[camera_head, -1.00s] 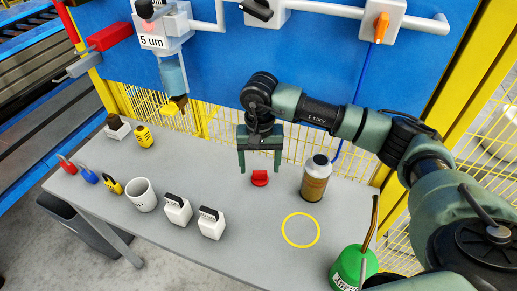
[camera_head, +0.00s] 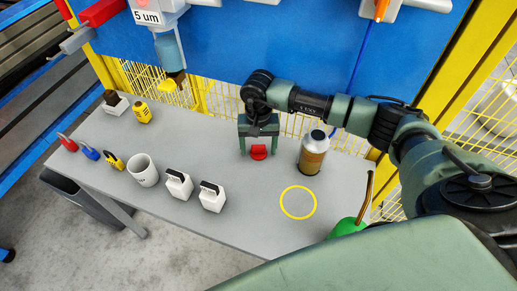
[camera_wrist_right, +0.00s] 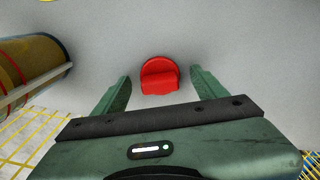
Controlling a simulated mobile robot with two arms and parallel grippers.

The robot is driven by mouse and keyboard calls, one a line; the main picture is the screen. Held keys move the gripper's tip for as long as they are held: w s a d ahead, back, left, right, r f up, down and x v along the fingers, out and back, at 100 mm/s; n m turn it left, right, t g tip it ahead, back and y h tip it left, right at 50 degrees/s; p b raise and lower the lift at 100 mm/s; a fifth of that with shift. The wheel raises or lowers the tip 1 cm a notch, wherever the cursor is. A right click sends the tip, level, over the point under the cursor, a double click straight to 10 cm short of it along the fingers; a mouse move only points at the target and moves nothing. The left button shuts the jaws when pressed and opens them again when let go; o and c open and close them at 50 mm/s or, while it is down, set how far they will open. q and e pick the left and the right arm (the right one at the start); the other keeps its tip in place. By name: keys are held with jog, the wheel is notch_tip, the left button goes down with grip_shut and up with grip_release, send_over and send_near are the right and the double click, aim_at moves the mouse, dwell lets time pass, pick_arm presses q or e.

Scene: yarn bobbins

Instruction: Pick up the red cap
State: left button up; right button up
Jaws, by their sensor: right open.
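The red cap (camera_head: 258,152) lies on the grey table, left of a metal-topped bottle. In the right wrist view the red cap (camera_wrist_right: 160,76) sits ahead of and between the two green fingers, with gaps on both sides. My right gripper (camera_head: 259,150) is open, its fingers pointing down around the cap's place. It also shows in the right wrist view (camera_wrist_right: 160,85), open and empty, not touching the cap. My left gripper is not in view.
The bottle (camera_head: 313,152) stands close to the right of the gripper. A yellow ring (camera_head: 298,202) marks the table in front. White containers (camera_head: 178,184), a white mug (camera_head: 143,170) and padlocks (camera_head: 89,151) stand left. Yellow mesh fencing (camera_head: 215,118) runs behind the table.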

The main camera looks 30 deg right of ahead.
jog(key=c, duration=1.4)
